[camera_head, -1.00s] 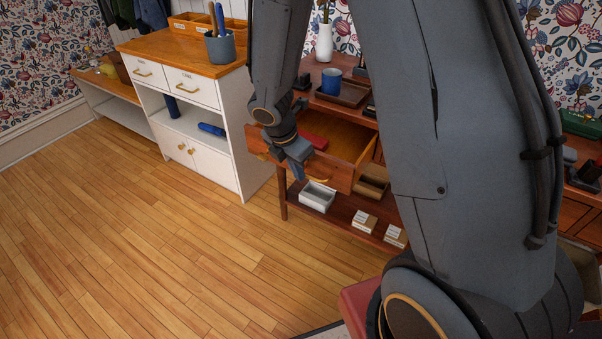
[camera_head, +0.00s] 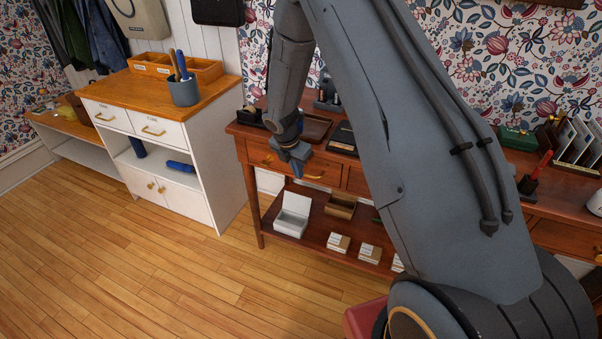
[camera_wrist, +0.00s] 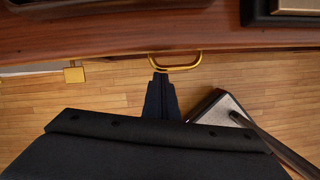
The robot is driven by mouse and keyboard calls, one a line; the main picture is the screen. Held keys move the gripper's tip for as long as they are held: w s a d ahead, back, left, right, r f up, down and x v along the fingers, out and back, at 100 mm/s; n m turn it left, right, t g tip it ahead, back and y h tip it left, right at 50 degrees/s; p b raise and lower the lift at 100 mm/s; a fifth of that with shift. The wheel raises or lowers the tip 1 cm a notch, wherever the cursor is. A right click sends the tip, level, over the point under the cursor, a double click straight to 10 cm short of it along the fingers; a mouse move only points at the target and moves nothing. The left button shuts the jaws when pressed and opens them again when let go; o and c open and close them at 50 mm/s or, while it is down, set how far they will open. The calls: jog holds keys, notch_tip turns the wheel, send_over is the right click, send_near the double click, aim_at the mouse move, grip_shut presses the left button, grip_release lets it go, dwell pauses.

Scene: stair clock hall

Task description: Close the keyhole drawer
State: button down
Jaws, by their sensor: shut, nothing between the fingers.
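The drawer (camera_head: 258,157) under the top of the dark red-brown wooden table looks pushed in, its front about flush with the table; its inside is hidden. Its brass handle (camera_head: 315,177) shows beside my gripper (camera_head: 297,171), and as a curved brass bar (camera_wrist: 176,67) in the wrist view. My gripper's dark fingers (camera_wrist: 160,82) are together and empty, their tips at or very near the handle's left end; I cannot tell if they touch. A small brass piece (camera_wrist: 75,73) sticks out to the left of the handle.
The table's lower shelf holds an open white box (camera_head: 292,212), a brown box (camera_head: 341,205) and small labelled blocks. A white cabinet (camera_head: 215,185) with a wooden top stands to the left. The wooden floor (camera_head: 130,260) in front is clear.

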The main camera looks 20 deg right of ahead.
jog(key=shift+w+d+r, duration=0.15)
jog(key=shift+w+d, duration=0.15)
jog(key=shift+w, duration=0.05)
jog(key=shift+a, duration=0.1)
jog(key=s+a+r, duration=0.5)
jog(key=a+r, duration=0.1)
jog(key=r, duration=0.4)
jog(key=s+d+r+m+y, duration=0.1)
jog(key=s+r+m, duration=0.2)
jog(key=s+m, duration=0.5)
jog(key=s+d+r+m+g+y, duration=0.1)
jog(key=s+r+m, duration=0.1)
jog(key=s+m, duration=0.7)
jog(key=s+d+r+m, duration=0.1)
jog(key=s+r+m, duration=0.2)
jog(key=s+m, duration=0.5)
jog(key=shift+s+r+y, duration=0.35)
jog(key=shift+s+y, duration=0.05)
jog(key=shift+s, duration=1.05)
jog(key=c, duration=2.5)
grip_release()
